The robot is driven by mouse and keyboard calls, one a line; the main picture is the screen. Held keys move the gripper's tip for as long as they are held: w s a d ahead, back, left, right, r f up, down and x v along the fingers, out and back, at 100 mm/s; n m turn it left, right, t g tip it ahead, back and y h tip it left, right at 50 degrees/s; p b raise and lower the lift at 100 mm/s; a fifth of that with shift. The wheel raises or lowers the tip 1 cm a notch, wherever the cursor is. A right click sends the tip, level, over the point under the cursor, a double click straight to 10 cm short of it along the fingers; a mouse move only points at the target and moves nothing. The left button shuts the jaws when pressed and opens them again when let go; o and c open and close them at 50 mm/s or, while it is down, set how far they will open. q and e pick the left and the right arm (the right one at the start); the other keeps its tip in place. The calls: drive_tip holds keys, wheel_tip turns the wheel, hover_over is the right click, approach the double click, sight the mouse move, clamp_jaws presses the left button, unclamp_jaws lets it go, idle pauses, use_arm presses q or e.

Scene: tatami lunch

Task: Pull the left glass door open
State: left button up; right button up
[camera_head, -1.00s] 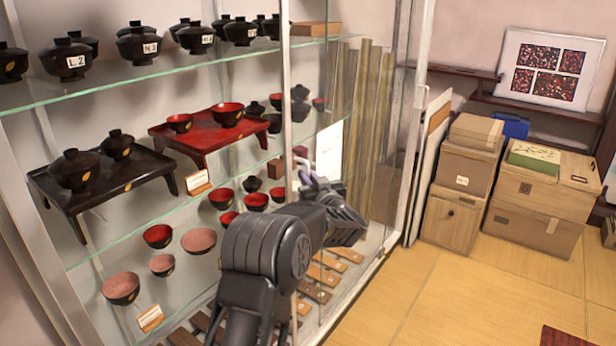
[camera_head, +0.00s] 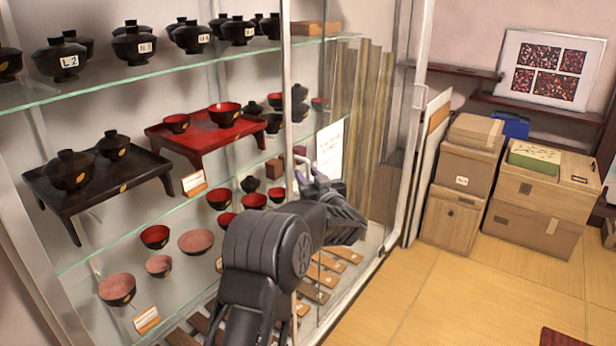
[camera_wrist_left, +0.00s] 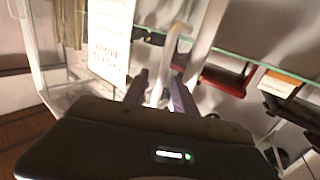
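The glass-fronted cabinet fills the left of the head view, with a pale metal upright (camera_head: 286,120) running down its front. A slim white handle (camera_wrist_left: 168,62) stands near the upright; in the head view, its part near my fingers is small and partly hidden. My left gripper (camera_head: 304,172) is at the handle, in front of the glass. In the left wrist view, my left gripper's two purple-grey fingers (camera_wrist_left: 160,92) stand apart, one on either side of the handle, with a gap showing. I cannot tell whether they touch it. My right gripper is not in view.
Behind the glass are shelves with black lidded bowls (camera_head: 134,44), a red tray table (camera_head: 200,140) and a black tray table (camera_head: 95,190). Wooden boxes (camera_head: 545,205) stand against the wall at right.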

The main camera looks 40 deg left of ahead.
use_arm(q)
drive_tip(key=b+v, duration=0.1)
drive_tip(key=v, duration=0.6)
drive_tip(key=shift+s+d, duration=0.2)
drive_tip(key=shift+d, duration=0.15)
